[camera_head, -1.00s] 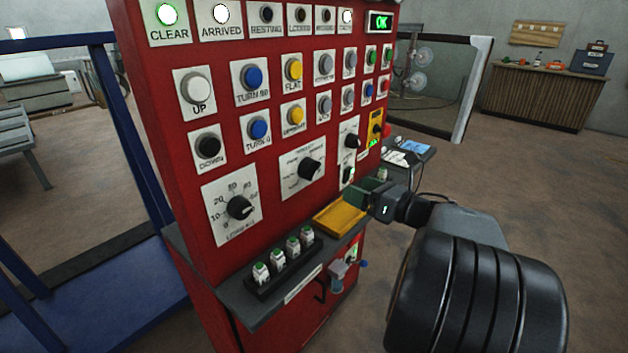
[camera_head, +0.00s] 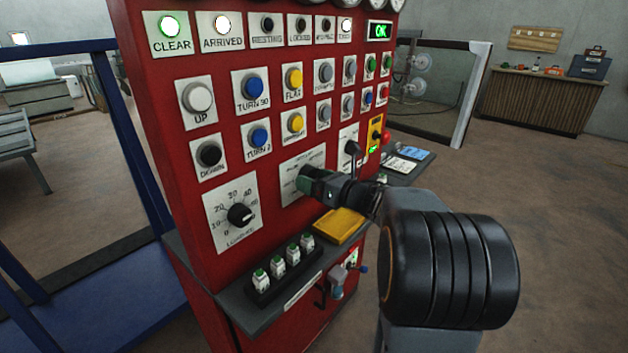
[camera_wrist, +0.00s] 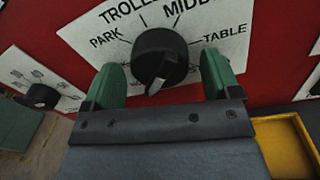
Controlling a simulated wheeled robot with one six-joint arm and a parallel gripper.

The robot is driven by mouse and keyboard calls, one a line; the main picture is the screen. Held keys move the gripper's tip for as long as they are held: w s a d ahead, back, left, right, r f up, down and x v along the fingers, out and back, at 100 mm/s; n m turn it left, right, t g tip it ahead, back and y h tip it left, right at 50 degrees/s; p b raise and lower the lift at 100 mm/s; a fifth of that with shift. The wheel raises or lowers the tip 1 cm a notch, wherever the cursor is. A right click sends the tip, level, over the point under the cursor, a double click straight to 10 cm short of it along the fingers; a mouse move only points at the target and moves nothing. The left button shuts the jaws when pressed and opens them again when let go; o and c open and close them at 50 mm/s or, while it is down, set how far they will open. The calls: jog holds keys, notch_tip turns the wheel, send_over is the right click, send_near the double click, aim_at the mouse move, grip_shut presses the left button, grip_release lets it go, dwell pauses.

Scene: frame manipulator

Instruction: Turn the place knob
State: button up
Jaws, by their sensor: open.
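The black place knob (camera_wrist: 160,55) sits on a white plate (camera_wrist: 100,35) on the red panel. The plate reads PARK, TROLLEY, a partly cut-off MIDD… and TABLE. A pale mark on the knob faces the bottom of the wrist view. My gripper (camera_wrist: 162,74) is open, with one green finger on each side of the knob. I cannot tell whether either finger touches it. In the head view my gripper (camera_head: 312,183) is in front of the plate (camera_head: 290,187) and hides the knob.
A load dial (camera_head: 239,214) is left of the gripper. A lever (camera_head: 352,148) stands close on its right. Rows of buttons lie above.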

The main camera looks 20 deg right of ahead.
jog(key=shift+w, duration=0.1)
jog(key=shift+c, duration=0.4)
jog(key=c, duration=0.9)
jog(key=shift+o, duration=0.2)
jog(key=shift+f, duration=0.1)
